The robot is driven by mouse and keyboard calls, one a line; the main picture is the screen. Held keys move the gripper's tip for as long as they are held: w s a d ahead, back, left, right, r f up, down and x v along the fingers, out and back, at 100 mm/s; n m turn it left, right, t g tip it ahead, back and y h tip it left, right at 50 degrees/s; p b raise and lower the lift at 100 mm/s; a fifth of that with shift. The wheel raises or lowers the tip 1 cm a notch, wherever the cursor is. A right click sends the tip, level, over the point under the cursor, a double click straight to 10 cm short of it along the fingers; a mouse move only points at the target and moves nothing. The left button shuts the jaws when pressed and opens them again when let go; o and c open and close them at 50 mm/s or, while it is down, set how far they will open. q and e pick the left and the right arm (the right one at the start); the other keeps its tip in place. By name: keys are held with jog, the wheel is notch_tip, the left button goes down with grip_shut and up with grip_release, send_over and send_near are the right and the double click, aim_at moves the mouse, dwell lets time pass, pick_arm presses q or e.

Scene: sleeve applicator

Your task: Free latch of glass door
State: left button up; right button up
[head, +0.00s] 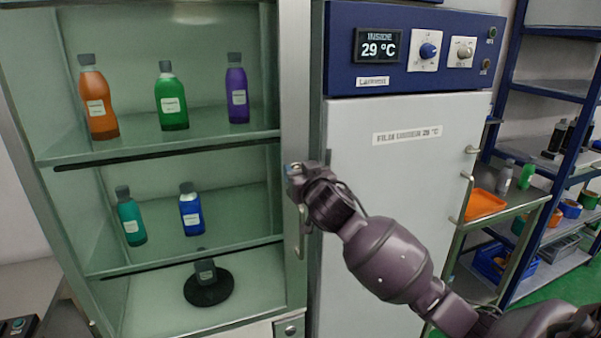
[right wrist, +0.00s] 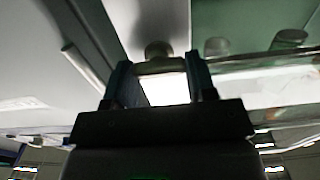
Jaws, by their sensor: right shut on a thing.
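The glass door (head: 225,190) of a tall cabinet fills the left of the head view, with a pale metal frame (head: 297,80) along its right side. My right gripper (head: 297,172) is at this frame, just above a vertical handle (head: 302,232). It is shut on the latch, which the gripper mostly hides in the head view. In the right wrist view a rounded knob of the latch (right wrist: 158,50) shows between and just beyond the two dark fingers (right wrist: 160,82). I cannot tell how far the latch is turned. My left gripper is not in view.
Several coloured bottles (head: 172,100) stand behind the glass, with a dark round base (head: 208,288) below. A blue and white incubator (head: 400,150) stands close on the right. A steel cart with an orange tray (head: 485,205) and a blue shelf rack (head: 560,90) are farther right.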

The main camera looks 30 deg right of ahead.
jog(key=shift+n, duration=0.3)
jog(key=shift+a+f+n, duration=0.15)
jog(key=shift+n, duration=4.15)
jog(key=shift+a+f+n, duration=0.1)
jog(key=shift+n, duration=4.2)
jog(key=o, duration=0.9)
jog(key=shift+o, duration=0.2)
